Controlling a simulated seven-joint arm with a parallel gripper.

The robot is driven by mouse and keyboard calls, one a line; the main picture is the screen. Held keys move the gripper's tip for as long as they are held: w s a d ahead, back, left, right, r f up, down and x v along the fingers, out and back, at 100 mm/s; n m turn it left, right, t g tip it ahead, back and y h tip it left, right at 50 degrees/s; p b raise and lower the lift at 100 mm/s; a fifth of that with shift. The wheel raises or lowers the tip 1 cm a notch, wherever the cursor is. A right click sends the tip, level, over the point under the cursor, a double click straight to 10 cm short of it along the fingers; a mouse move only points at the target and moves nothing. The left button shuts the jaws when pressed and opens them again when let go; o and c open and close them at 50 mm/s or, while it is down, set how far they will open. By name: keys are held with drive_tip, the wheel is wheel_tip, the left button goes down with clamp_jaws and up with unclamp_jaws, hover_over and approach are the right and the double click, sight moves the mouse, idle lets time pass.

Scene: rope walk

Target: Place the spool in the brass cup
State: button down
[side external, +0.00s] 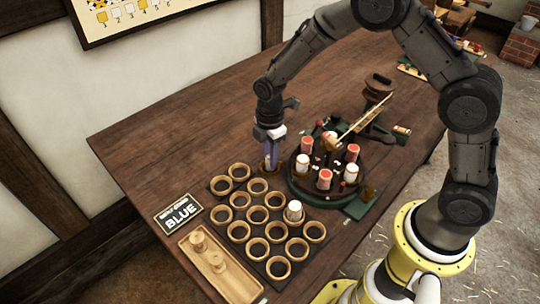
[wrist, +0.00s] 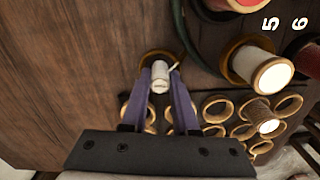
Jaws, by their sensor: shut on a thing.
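My gripper (side external: 270,157) points down over the table, left of the round carousel. In the wrist view its two bluish fingers (wrist: 160,82) are shut on a small white spool (wrist: 160,76). A brass cup (wrist: 147,56) shows its round rim just behind and around the spool's far end. In the side view the cup (side external: 265,167) is directly under the fingertips, and the fingers largely hide the spool. I cannot tell how far the spool is inside the cup.
A dark round carousel (side external: 330,201) with several red and white spools stands close to the right. A dark board of round holders (side external: 258,214) lies in front; one holds a spool (side external: 294,211). The back-left table is clear.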

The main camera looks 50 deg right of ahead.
drive_tip(key=shift+f, duration=0.2)
drive_tip(key=c, duration=0.7)
unclamp_jaws()
drive_tip(key=shift+r, duration=0.2)
wheel_tip(320, 180, up, 12)
drive_tip(key=shift+r, duration=0.1)
drive_tip(key=s+d+r+m+t, duration=0.2)
drive_tip(key=s+d+r+m, duration=0.1)
drive_tip(key=s+r+m, duration=0.4)
drive_tip(key=s+d+r+m+t, duration=0.25)
drive_tip(key=s+r, duration=0.35)
drive_tip(key=s, duration=0.4)
drive_tip(key=s+m, duration=0.2)
drive_tip(key=s, duration=0.1)
drive_tip(key=s+m, duration=0.2)
drive_tip(key=s, duration=0.1)
drive_tip(key=s+d+f+m+t, duration=0.1)
drive_tip(key=s+m, duration=0.1)
drive_tip(key=s, duration=0.1)
drive_tip(key=shift+f+m, duration=0.1)
drive_tip(key=shift+m, duration=0.25)
